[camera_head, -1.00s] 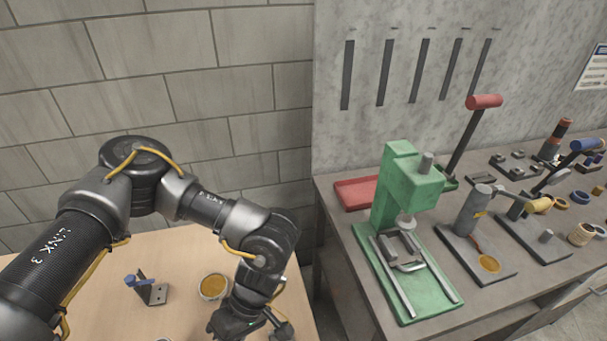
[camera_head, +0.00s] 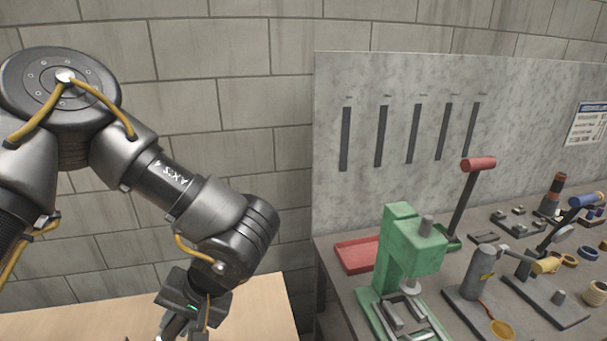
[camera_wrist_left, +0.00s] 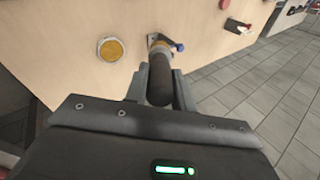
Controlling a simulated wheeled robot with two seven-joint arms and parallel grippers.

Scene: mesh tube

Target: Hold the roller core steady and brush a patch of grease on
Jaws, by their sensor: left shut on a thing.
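My left gripper (camera_head: 187,325) hangs over the wooden table at the bottom of the head view. In the left wrist view the gripper (camera_wrist_left: 160,85) is shut on a dark cylindrical piece (camera_wrist_left: 160,78) with a tan-brown part at its far end. I cannot tell whether this is the brush or the roller core. A round dish of amber grease (camera_wrist_left: 110,49) sits on the table, left of the held piece and apart from it. A small bracket with a blue knob (camera_wrist_left: 178,47) is just beyond the piece's far end, partly hidden. My right gripper is not in view.
The wooden table (camera_head: 262,292) stands by a block wall. A grey bench at right holds a green press (camera_head: 410,250), a red tray (camera_head: 357,255) and a grey cylinder (camera_head: 477,272) on a dark plate.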

